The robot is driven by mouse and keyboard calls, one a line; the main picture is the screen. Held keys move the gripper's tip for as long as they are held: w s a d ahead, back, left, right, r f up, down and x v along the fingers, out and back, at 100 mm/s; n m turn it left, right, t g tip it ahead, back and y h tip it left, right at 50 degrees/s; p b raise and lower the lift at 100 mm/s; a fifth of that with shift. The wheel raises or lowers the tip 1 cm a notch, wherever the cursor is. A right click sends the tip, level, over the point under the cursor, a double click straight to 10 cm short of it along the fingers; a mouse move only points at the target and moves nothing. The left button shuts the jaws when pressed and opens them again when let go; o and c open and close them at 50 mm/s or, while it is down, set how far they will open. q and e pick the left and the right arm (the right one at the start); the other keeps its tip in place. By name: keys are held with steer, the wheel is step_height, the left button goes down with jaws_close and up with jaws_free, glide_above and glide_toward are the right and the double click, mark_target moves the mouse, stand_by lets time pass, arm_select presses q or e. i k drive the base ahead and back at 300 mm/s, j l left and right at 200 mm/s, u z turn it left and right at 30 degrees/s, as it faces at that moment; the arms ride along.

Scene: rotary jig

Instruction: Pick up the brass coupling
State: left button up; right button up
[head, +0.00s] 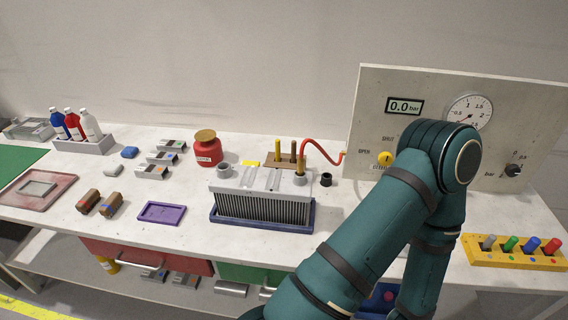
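A brass-coloured cylinder (302,161) stands upright at the back right corner of the finned grey block (262,208), where the red hose (322,152) seems to end. Similar brass and brown pieces (277,149) stand upright in a small brown rack (286,160) just behind the block. I cannot tell for certain which of these is the brass coupling. One of my arms fills the lower right, but its gripper is not visible. My other gripper is also out of view.
A gauge panel (470,85) with a yellow valve (385,158) stands at the back right. A red jar (208,150), purple tray (162,213) and bottle rack (84,145) stand to the left. A yellow holder (513,257) sits at the right. My arm hides the bench's right centre.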

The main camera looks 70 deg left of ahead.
mark_target(300, 162)
steer(key=k+j, duration=0.65)
steer(key=j, duration=0.55)
steer(key=i, duration=0.15)
